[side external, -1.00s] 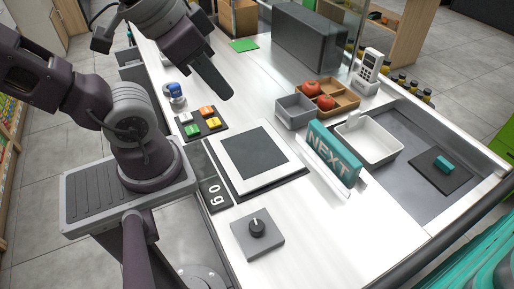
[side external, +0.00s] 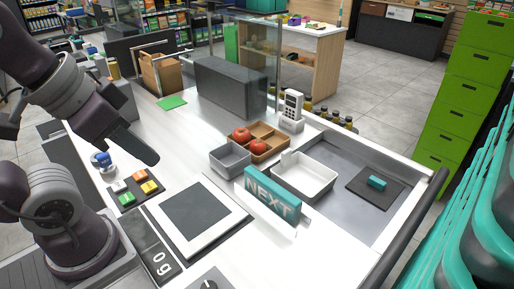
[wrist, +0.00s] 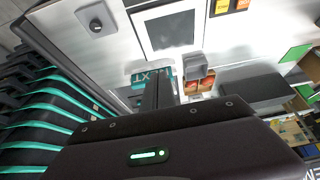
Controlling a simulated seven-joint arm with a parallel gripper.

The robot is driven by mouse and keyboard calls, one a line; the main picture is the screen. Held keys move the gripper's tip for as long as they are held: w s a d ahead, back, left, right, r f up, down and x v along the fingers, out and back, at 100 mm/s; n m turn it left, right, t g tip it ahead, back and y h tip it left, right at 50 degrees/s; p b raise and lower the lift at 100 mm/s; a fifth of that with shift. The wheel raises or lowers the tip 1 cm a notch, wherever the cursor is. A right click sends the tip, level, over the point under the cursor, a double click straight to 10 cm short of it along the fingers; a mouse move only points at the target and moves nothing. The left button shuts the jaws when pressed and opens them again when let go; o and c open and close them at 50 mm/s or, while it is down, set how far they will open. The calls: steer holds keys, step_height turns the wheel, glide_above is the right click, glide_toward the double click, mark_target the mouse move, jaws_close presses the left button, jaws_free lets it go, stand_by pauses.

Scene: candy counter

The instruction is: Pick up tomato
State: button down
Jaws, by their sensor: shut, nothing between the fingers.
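Two red tomatoes sit in a brown wooden tray with compartments (side external: 283,136) on the counter. One tomato (side external: 241,134) is at the back left and the other tomato (side external: 258,147) is nearer the front. My gripper (side external: 154,160) is shut and empty, held above the counter left of the tray, well apart from the tomatoes. In the wrist view my gripper (wrist: 158,90) shows as dark fingers pressed together. Reddish tomato patches (wrist: 207,83) show just right of the fingers there, partly hidden.
A small grey bin (side external: 230,158) stands against the tray's left side. A NEXT sign (side external: 271,196) and a white basin (side external: 305,178) stand in front and right. A card terminal (side external: 291,108) and large grey box (side external: 231,87) stand behind. The scale (side external: 195,212) has a bare top.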

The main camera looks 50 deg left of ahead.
steer(key=c, duration=1.1)
jaws_free()
